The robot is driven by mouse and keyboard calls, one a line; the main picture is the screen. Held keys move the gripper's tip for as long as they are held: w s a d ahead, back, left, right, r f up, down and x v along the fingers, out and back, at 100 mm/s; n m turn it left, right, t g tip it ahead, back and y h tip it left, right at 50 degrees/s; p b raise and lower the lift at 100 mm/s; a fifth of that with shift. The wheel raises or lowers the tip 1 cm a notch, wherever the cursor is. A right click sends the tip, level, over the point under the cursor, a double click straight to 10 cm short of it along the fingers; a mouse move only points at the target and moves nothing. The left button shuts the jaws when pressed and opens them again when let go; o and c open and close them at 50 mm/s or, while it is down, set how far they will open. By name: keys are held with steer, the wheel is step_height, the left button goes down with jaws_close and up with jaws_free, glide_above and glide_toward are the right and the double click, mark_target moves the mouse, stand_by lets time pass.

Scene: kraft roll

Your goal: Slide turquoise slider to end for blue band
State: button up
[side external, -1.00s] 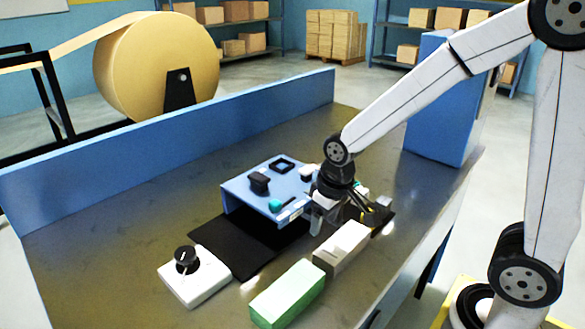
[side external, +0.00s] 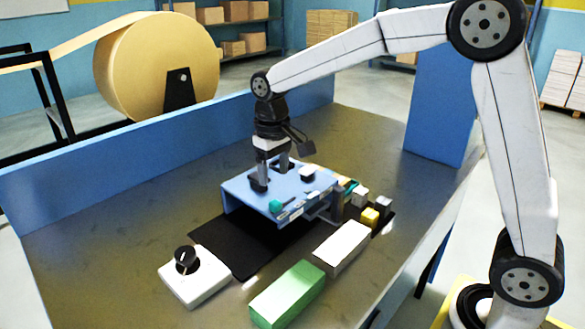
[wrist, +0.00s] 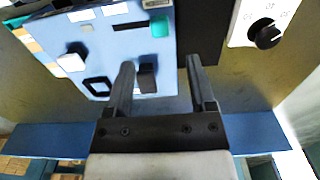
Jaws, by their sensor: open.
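The turquoise slider (side external: 275,205) sits at the near left part of the blue panel (side external: 240,190). In the wrist view the turquoise slider (wrist: 159,27) is at the right end of a dark slot (wrist: 130,27). I cannot make out a blue band along the slot. My gripper (side external: 271,176) is open above the far left part of the panel, away from the slider.
A black square ring (wrist: 97,87) and a white knob (side external: 307,172) are also on the panel. A white dial box (side external: 195,280), a green block (side external: 288,294) and a grey-beige block (side external: 342,246) lie in front. Small blocks (side external: 370,216) stand at the panel's right.

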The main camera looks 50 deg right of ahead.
mark_target(275, 202)
steer(key=shift+f, duration=0.1)
steer(key=shift+f, duration=3.8)
jaws_close()
